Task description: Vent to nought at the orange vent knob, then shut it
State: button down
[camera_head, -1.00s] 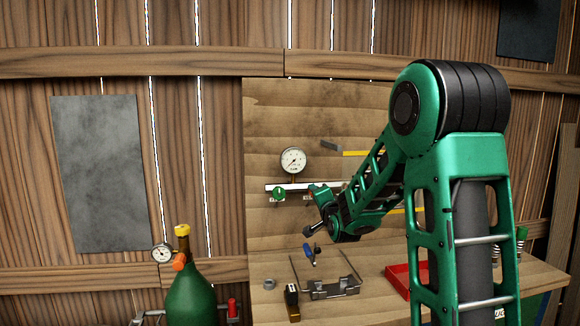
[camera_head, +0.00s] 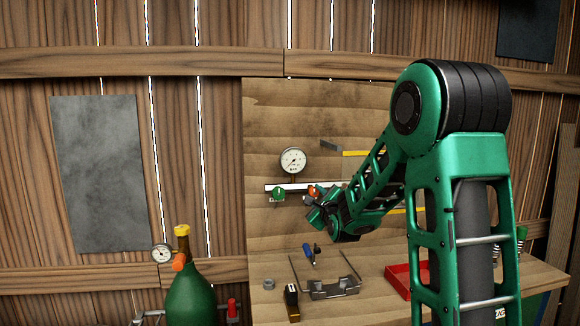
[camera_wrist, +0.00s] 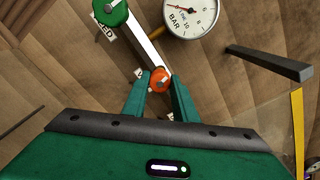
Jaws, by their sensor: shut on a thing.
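The orange vent knob (camera_wrist: 159,76) sits on the white bar below the pressure gauge (camera_wrist: 190,12). My gripper (camera_wrist: 159,84) is shut on this knob, one green finger on each side. In the head view my gripper (camera_head: 316,196) is at the bar, right of a green knob (camera_head: 279,194), and a bit of orange shows at its tip. The gauge (camera_head: 293,161) stands above the bar with a white dial; its needle is too small to read surely. The green knob (camera_wrist: 110,12) also shows at the top of the wrist view, beside a partly hidden label.
A green tank (camera_head: 191,296) with its own orange knob (camera_head: 178,261) and small gauge (camera_head: 162,253) stands at lower left. The bench holds a metal rack (camera_head: 334,290) and a red tray (camera_head: 397,281). A dark bracket (camera_wrist: 268,62) juts out right of the gauge.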

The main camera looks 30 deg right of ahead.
jog(key=shift+s+f+m, duration=0.1)
jog(key=shift+f+m, duration=0.3)
jog(key=shift+m, duration=0.7)
jog(key=c, duration=1.5)
grip_release()
jog(key=shift+c, duration=0.2)
jog(key=shift+r, duration=0.15)
jog(key=shift+v, duration=2.9)
jog(key=shift+r, duration=0.15)
